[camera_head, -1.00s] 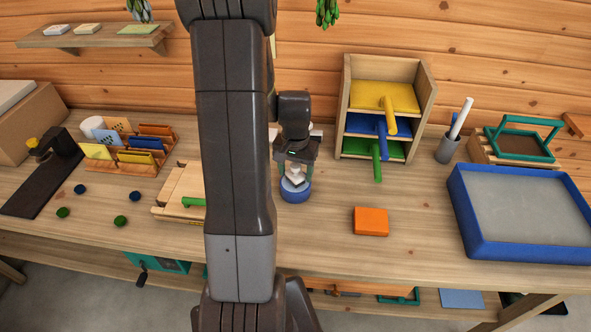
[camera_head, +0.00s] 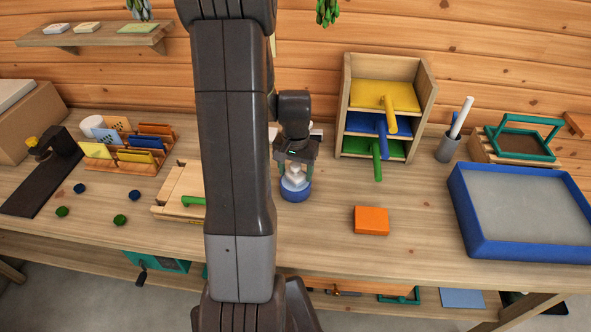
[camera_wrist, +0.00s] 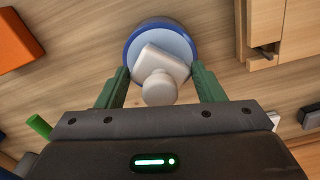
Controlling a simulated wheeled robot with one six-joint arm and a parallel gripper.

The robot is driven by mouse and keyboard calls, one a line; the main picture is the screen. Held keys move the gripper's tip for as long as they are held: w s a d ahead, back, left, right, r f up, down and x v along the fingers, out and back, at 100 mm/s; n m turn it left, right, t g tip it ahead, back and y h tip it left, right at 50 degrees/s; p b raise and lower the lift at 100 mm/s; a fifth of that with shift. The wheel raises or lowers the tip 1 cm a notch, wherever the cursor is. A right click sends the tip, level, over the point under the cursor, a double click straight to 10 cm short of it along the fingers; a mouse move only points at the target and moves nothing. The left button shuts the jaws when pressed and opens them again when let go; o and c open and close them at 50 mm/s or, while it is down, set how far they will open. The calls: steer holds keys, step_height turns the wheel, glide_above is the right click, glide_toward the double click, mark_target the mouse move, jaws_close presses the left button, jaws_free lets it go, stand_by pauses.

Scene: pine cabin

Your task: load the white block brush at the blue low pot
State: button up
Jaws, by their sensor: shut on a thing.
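The white block brush (camera_wrist: 159,78) has a pale block and a round knob. My gripper (camera_wrist: 160,84) is shut on the brush, one green finger on each side of it. The blue low pot (camera_wrist: 140,30) lies below the brush in the wrist view, its rim ringing the block. In the head view the brush (camera_head: 296,176) hangs between the fingers of my gripper (camera_head: 295,172), over the blue pot (camera_head: 295,194). The block looks tilted. I cannot tell whether it touches the inside of the pot.
An orange block (camera_head: 371,221) lies to the right of the pot. A wooden shelf box (camera_head: 342,100) with yellow, blue and green handled pieces stands behind. A wooden press-like board (camera_head: 178,186) is to the left. A blue-rimmed tray (camera_head: 470,222) is at the far right.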

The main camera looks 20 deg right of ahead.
mark_target(296, 165)
stand_by(0.5)
steer(key=shift+r+p, duration=2.4)
steer(key=shift+r, duration=1.05)
